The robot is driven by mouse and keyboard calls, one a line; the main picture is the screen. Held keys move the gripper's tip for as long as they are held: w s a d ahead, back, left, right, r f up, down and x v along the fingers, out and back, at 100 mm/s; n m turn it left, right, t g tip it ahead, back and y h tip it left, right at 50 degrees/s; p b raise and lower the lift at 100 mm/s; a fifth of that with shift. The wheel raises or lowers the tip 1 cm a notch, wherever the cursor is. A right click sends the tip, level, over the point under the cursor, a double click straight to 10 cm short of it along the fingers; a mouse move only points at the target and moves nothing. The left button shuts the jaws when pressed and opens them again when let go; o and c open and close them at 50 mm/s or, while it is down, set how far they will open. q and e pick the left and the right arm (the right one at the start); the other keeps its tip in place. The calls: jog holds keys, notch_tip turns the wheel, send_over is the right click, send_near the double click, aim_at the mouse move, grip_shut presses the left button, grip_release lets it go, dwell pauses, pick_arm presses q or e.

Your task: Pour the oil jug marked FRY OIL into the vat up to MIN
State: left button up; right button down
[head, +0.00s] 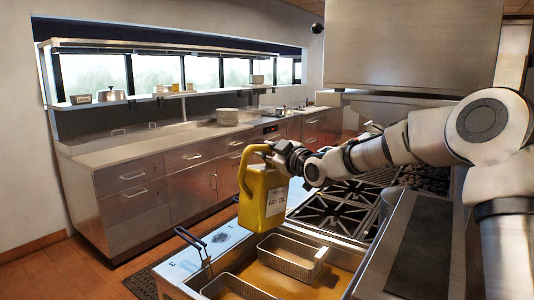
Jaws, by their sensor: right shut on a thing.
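A yellow jug (252,205) with a white label reading FRY OIL is upright in the head view, just left of the middle. My right gripper (272,152) is shut on the upper part of the jug, by its handle, and holds it above the fryer. The vat (283,283) is below and holds amber oil with two wire baskets in it. One basket (292,257) is at the back and another (236,288) at the front left. No MIN mark can be made out. My left gripper is not in view.
A burner range (335,212) lies behind the vat. A flat dark griddle surface (420,245) is at the right. A basket handle (192,240) sticks up at the left. A steel counter (150,147) with a stack of plates (228,117) runs along the far wall.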

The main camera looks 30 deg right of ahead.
jog(key=shift+w+d+r, duration=0.1)
jog(key=shift+w+d, duration=0.15)
jog(key=shift+w, duration=0.1)
jog(key=shift+s+a+f+b, duration=0.1)
jog(key=shift+s+f+b, duration=0.05)
jog(key=shift+f+b, duration=0.3)
jog(key=shift+s+a+f+b, duration=0.1)
jog(key=shift+s+f+b, duration=0.05)
jog(key=shift+f+b, duration=0.25)
jog(key=shift+f, duration=0.6)
jog(key=m+p, duration=0.1)
jog(key=p, duration=0.1)
jog(key=shift+w+d+r+p, duration=0.25)
jog(key=shift+w+d+p, duration=0.05)
jog(key=shift+w+p, duration=0.05)
jog(key=shift+f+b, duration=0.3)
jog(key=shift+b, duration=0.05)
jog(key=shift+s+a+r, duration=0.1)
jog(key=shift+s+r, duration=0.1)
jog(key=shift+s, duration=0.1)
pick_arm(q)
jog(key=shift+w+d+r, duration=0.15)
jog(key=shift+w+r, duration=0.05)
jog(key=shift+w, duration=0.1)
pick_arm(e)
jog(key=shift+w+f, duration=0.15)
